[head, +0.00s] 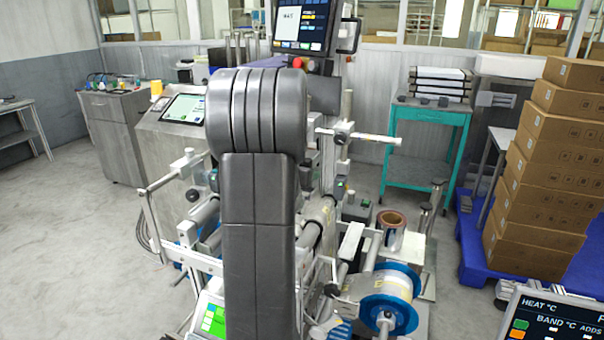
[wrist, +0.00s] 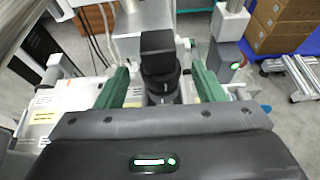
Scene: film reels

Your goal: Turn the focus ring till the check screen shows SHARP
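My gripper (wrist: 160,72) shows in the wrist view with its two green fingers spread wide. A black camera-like unit (wrist: 157,45) with a round ribbed lens barrel (wrist: 160,84) stands between the fingers, with a visible gap on each side. The focus ring appears to be part of this barrel, but I cannot tell which band it is. In the head view my own arm hides the gripper and the lens. No screen legibly reads SHARP; a dark monitor (head: 308,25) at the top and a tilted panel (head: 184,108) have text too small to read.
A machine with rollers and a blue-flanged reel (head: 388,300) surrounds my arm. Stacked cartons (head: 545,165) stand on a blue pallet at right, near a teal cart (head: 425,150). A heat panel (head: 552,318) is at lower right.

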